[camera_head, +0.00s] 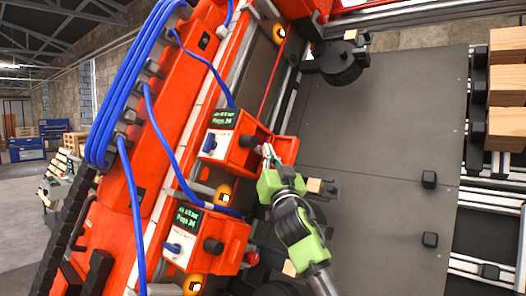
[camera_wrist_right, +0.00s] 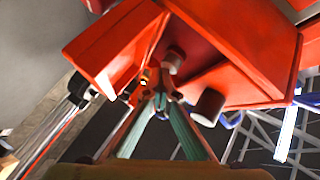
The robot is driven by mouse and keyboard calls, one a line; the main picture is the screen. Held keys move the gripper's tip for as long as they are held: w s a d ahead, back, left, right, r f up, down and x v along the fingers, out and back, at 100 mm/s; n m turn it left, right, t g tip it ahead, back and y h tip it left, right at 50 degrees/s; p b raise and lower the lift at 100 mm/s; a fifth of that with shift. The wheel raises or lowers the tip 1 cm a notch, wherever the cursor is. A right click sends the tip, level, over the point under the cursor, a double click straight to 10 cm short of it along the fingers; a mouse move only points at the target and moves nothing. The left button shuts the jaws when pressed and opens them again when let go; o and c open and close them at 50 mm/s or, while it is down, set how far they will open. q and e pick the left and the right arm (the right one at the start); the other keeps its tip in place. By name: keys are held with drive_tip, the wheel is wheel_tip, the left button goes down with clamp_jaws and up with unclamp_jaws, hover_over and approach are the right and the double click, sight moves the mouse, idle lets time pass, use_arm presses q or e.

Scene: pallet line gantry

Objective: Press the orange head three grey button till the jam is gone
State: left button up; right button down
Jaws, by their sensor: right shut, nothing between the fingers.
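Two orange heads with small green-text screens show in the head view, an upper one (camera_head: 222,169) and a lower one (camera_head: 231,232). The screen text is too small to read surely, so I cannot tell which is head three. A dark grey round button (camera_head: 247,141) sticks out of the upper head, and another (camera_head: 212,245) out of the lower. My right gripper (camera_head: 268,152) is shut and empty at the upper head's open orange housing. In the right wrist view its fingertips (camera_wrist_right: 160,96) are close to two grey cylinders (camera_wrist_right: 208,107) (camera_wrist_right: 174,60); contact is unclear. My left gripper is out of view.
Blue hoses (camera_head: 133,85) run along the orange gantry beam (camera_head: 165,110). A wide dark grey plate (camera_head: 385,130) lies right of my right arm, with small black blocks (camera_head: 429,179) on it. Wooden blocks (camera_head: 507,80) are stacked at the far right.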

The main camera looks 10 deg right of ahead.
drive_tip(key=shift+s+d+f+p, duration=0.1)
drive_tip(key=shift+s+d+p, duration=0.3)
drive_tip(key=shift+s, duration=0.25)
drive_tip(key=shift+d, duration=0.1)
drive_tip(key=s+d+p, duration=0.1)
drive_tip(key=s, duration=0.1)
drive_tip(key=s+d, duration=0.2)
drive_tip(key=shift+p, duration=0.35)
idle(0.4)
